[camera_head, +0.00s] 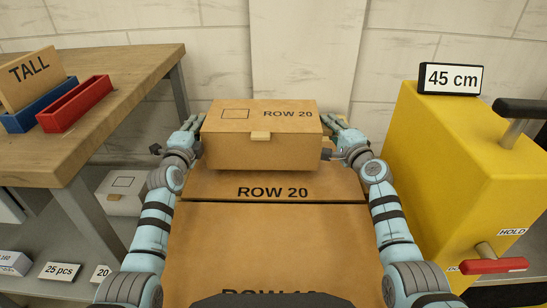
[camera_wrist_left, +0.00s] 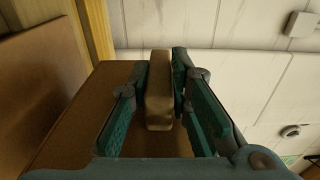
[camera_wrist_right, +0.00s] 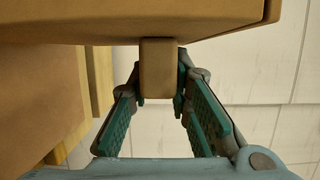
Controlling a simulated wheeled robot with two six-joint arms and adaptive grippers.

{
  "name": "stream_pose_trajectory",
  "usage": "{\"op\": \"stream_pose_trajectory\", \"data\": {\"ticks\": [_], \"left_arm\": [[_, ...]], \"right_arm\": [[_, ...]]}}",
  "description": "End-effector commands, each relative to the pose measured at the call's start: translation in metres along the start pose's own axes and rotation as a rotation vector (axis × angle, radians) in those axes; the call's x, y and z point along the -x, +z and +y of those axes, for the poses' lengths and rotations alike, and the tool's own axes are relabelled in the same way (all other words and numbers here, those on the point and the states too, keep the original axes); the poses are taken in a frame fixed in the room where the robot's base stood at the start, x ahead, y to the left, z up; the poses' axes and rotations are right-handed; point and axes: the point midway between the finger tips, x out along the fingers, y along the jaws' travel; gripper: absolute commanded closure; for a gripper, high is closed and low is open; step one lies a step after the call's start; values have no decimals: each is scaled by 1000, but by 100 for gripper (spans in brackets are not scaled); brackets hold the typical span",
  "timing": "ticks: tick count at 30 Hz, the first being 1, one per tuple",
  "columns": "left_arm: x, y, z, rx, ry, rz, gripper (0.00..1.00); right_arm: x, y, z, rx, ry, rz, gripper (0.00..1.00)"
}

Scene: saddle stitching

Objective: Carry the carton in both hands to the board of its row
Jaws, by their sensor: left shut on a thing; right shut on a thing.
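A brown carton (camera_head: 262,150) printed ROW 20 is held level between my two arms, over or on the far board. That board (camera_head: 210,184) is brown and also printed ROW 20. My left gripper (camera_head: 195,137) is at the carton's left side. In the left wrist view it is shut on a tan grip block (camera_wrist_left: 159,90). My right gripper (camera_head: 333,140) is at the right side. In the right wrist view it is shut on the other grip block (camera_wrist_right: 158,68), under the carton's edge (camera_wrist_right: 110,30). Whether the carton's underside touches the board is hidden.
A nearer brown board (camera_head: 270,240) has a partly hidden label. A wooden table (camera_head: 130,75) at left bears a blue tray (camera_head: 28,115) with a TALL card and a red tray (camera_head: 75,105). A yellow machine (camera_head: 430,160) with a 45 cm sign stands close at right.

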Motion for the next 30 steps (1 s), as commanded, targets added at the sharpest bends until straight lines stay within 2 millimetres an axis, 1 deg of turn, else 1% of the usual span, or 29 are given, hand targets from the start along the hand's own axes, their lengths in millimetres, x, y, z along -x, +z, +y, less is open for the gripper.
{"op": "stream_pose_trajectory", "data": {"ticks": [1,11,30], "left_arm": [[0,0,-3,0,-6,0,100],[0,0,-1,1,-5,0,100],[0,-1,28,2,-4,1,100]], "right_arm": [[0,0,-3,-1,-5,0,100],[0,0,-1,-2,-5,-1,100],[0,1,28,-2,-4,-1,100]]}}
